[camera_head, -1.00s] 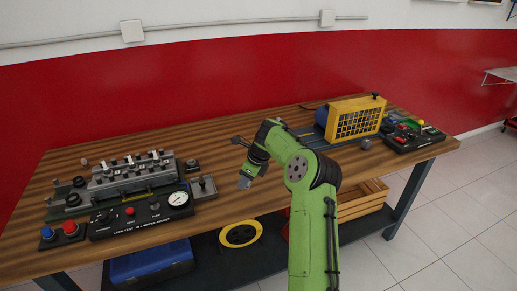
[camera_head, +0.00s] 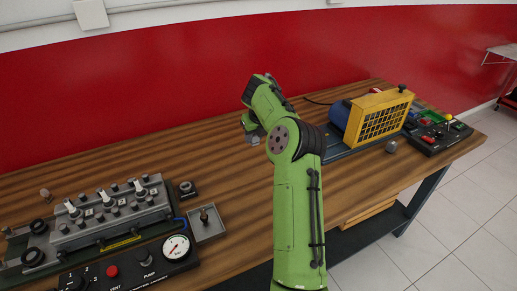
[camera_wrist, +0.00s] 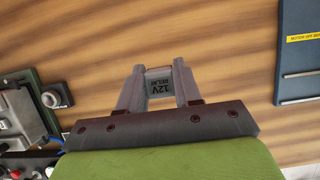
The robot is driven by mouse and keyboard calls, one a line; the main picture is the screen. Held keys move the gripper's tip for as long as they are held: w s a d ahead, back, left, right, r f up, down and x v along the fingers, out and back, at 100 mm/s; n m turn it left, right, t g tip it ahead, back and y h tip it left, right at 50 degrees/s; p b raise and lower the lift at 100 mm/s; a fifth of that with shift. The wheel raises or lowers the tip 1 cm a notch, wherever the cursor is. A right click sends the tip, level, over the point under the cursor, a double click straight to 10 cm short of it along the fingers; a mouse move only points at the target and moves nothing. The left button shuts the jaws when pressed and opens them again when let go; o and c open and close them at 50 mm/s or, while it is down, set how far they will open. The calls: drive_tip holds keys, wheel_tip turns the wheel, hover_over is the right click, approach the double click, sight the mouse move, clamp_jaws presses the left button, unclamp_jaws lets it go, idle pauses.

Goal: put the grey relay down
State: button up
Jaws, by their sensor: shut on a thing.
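The grey relay (camera_wrist: 160,86), marked "12V RELAY", sits between the two fingers of my gripper (camera_wrist: 158,76) in the wrist view. My gripper is shut on it. In the head view my gripper (camera_head: 252,139) is over the middle of the wooden bench (camera_head: 240,190), and a small grey part of the relay or fingertips shows below the wrist. My arm hides part of the bench. I cannot tell whether the relay touches the wood or hangs a little above it.
A grey engine-head trainer with a gauge panel (camera_head: 110,215) stands at the left. A small grey tray (camera_head: 206,226) is beside it. A yellow-caged motor unit (camera_head: 378,115) and a switch panel (camera_head: 436,130) stand at the right. Bare wood lies around my gripper.

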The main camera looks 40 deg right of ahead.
sight(253, 162)
wheel_tip(253, 162, down, 10)
drive_tip(key=b, duration=0.3)
drive_tip(key=shift+s, duration=0.15)
drive_tip(key=o, duration=1)
